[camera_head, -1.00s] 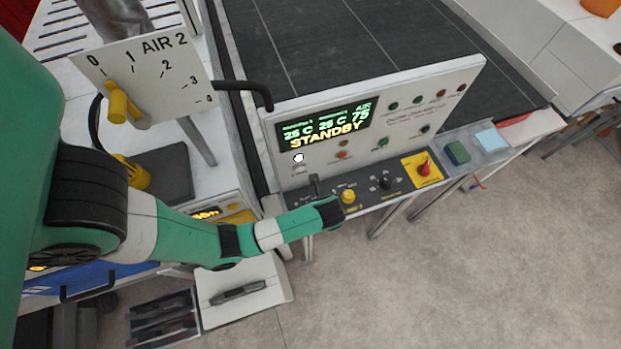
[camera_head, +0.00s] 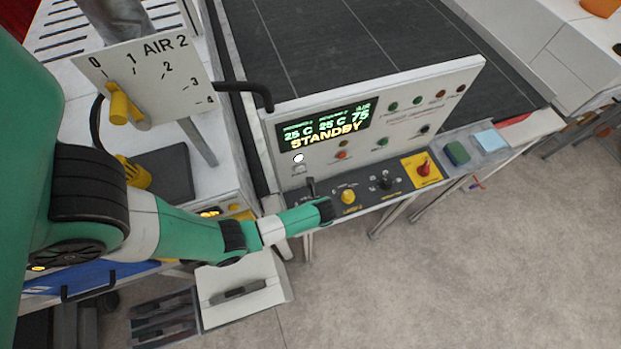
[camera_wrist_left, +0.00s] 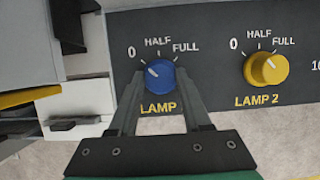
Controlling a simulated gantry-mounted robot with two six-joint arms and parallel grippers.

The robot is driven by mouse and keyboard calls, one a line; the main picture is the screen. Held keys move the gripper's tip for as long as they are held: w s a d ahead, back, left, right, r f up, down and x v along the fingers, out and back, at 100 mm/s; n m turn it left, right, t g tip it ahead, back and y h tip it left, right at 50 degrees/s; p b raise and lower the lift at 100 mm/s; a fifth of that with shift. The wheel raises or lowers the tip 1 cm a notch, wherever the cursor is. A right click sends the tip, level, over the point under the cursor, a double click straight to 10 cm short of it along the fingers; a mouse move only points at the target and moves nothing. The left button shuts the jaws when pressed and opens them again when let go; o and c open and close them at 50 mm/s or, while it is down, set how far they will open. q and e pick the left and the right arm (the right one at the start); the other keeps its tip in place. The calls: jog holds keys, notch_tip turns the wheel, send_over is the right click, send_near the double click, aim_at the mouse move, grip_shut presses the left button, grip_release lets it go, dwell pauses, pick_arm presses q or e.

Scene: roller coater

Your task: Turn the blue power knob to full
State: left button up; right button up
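The blue knob (camera_wrist_left: 161,76) is in the left wrist view, on a dark panel above the label LAMP. Its white mark points up and left, towards 0; HALF and FULL are printed above and to the right. My left gripper (camera_wrist_left: 160,88) has its fingers apart, one on each side of the knob; I cannot tell whether they touch it. In the head view my left gripper (camera_head: 312,188) is at the left end of the control strip, and my arm hides the blue knob. My right gripper is not in view.
The yellow LAMP 2 knob (camera_wrist_left: 266,69) is to the right of the blue one. Further right are a black knob (camera_head: 385,181) and a red switch (camera_head: 424,168) on a yellow plate. The display (camera_head: 325,125) above reads STANDBY.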

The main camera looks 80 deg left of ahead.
pick_arm(q)
grip_shut()
jog(key=shift+m, duration=0.4)
jog(key=m+t, duration=0.1)
jog(key=m, duration=0.1)
jog(key=shift+s+m, duration=0.1)
jog(key=shift+m, duration=0.2)
jog(key=shift+m+t+h, duration=0.3)
jog(key=shift+m+t, duration=0.6)
jog(key=shift+m, duration=1.1)
